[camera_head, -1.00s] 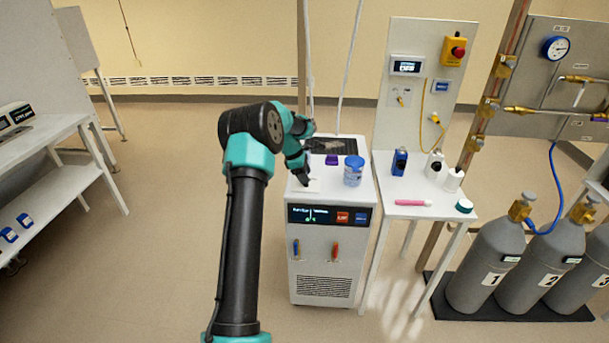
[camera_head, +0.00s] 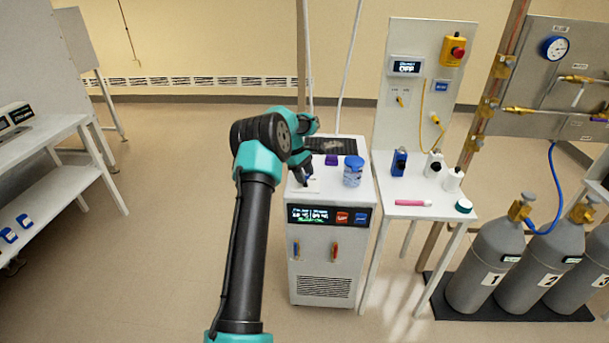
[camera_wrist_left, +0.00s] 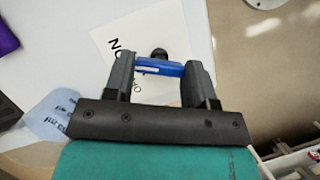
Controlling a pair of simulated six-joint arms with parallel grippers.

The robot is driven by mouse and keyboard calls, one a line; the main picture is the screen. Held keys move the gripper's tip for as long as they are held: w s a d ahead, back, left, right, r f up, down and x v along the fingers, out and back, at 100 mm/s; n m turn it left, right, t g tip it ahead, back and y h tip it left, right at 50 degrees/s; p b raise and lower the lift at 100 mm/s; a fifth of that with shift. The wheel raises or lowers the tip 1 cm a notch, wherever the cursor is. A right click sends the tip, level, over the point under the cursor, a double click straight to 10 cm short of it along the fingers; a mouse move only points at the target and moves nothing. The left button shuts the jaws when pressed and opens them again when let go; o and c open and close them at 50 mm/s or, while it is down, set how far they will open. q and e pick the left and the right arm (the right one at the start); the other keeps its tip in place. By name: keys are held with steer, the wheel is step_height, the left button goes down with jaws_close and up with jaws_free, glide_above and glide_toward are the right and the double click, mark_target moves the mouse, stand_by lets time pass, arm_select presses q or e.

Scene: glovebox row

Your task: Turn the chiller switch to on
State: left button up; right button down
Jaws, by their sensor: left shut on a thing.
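The chiller (camera_head: 322,262) is the white cabinet in the middle of the head view, with a lit display (camera_head: 311,215) on its front. My left gripper (camera_head: 306,181) is at the left part of its top, pointing down. In the left wrist view the gripper (camera_wrist_left: 160,70) is shut on a blue switch handle (camera_wrist_left: 158,67), which lies crosswise between the fingers. A dark round knob (camera_wrist_left: 159,53) shows just beyond the handle. A white label (camera_wrist_left: 113,38) under it has printed letters, upside down and partly hidden by the fingers. My right gripper is not in view.
A side table (camera_head: 425,208) at right holds bottles and a pink item (camera_head: 413,203). Gas cylinders (camera_head: 488,265) stand farther right. Open floor lies to the left.

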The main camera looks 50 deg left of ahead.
arm_select(q)
steer(key=shift+m, duration=0.3)
steer(key=o, duration=0.9)
steer(key=shift+o, duration=0.2)
steer(key=v, duration=1.7)
steer(key=shift+w+r, duration=0.15)
steer(key=shift+r, duration=0.05)
steer(key=shift+a, duration=0.1)
